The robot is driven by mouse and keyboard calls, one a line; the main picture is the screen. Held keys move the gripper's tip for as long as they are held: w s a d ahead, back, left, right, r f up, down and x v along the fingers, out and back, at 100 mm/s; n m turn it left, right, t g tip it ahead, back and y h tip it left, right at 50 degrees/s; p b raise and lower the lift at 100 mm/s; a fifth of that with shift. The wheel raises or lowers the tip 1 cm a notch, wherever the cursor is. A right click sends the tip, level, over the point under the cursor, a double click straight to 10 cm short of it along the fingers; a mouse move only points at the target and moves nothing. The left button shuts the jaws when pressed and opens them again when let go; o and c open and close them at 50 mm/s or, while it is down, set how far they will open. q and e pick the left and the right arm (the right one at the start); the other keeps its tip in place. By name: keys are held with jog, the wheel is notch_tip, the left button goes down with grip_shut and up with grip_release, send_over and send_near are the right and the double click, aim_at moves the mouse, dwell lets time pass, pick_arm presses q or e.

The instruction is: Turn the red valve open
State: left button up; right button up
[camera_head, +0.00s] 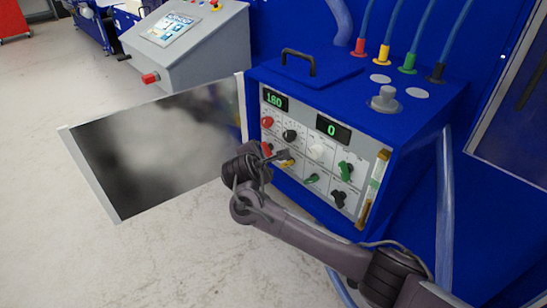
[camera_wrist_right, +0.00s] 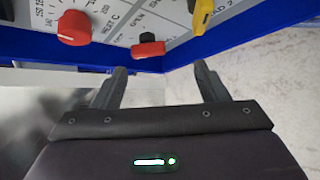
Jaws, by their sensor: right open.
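The control panel (camera_head: 303,158) is the front of a blue machine. The red valve (camera_wrist_right: 148,48) has a short red and black handle and sits near the panel edge in the wrist view. The right gripper (camera_wrist_right: 163,80) is open. Its two fingers point at the panel, and the red valve shows in the gap ahead of them, apart from both fingertips. The left gripper is not in view.
A round red knob (camera_wrist_right: 75,27) and a yellow valve (camera_wrist_right: 202,15) flank the red valve. An open door panel (camera_head: 160,145) stands left of the controls. Open floor (camera_head: 60,220) lies beyond it.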

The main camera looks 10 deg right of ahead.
aim_at(266, 150)
jog(key=shift+n, duration=0.3)
jog(key=x, duration=0.4)
jog(key=w+r+x, duration=0.1)
jog(key=x, duration=0.2)
jog(key=shift+a+r+b, duration=0.1)
jog(key=shift+a+b, duration=0.1)
jog(key=shift+b, duration=0.2)
jog(key=shift+c, duration=0.2)
jog(key=c, duration=0.9)
